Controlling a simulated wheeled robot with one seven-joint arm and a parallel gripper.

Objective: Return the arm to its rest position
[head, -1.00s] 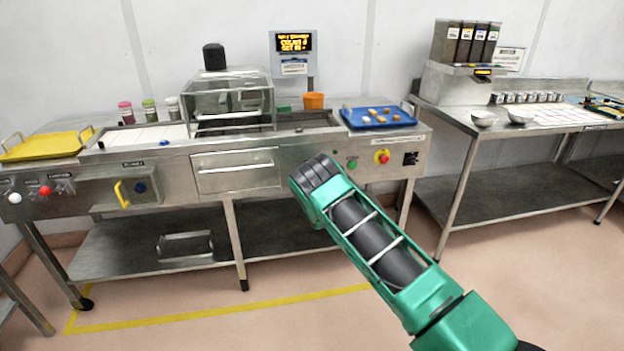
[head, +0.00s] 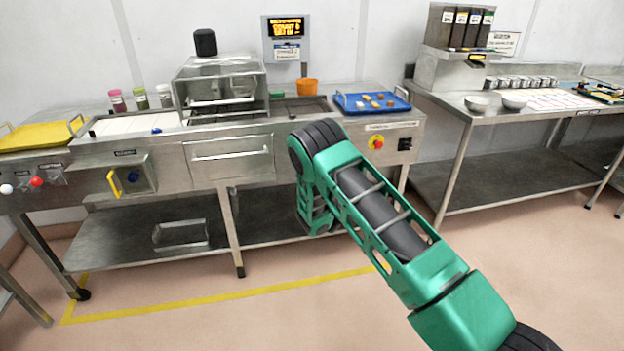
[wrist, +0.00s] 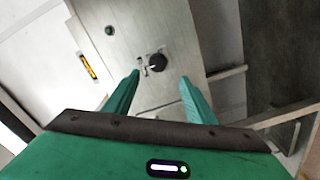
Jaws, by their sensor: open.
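My green arm reaches from the bottom right of the head view toward the front of the steel mould line (head: 232,158), with its elbow bent near the middle. The arm hides its own end in the head view. In the wrist view my gripper (wrist: 160,85) shows two green fingers, apart and with nothing between them. Beyond the fingers is a steel panel (wrist: 150,35) with a black knob and an orange-yellow strip. I cannot tell how far the fingers are from it.
A blue tray (head: 345,112) with small pieces and an orange cup (head: 307,87) stand on the line's top. A yellow tray (head: 30,138) is at the left end. A second steel table (head: 440,104) with bowls stands right. The floor (head: 300,318) in front is clear.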

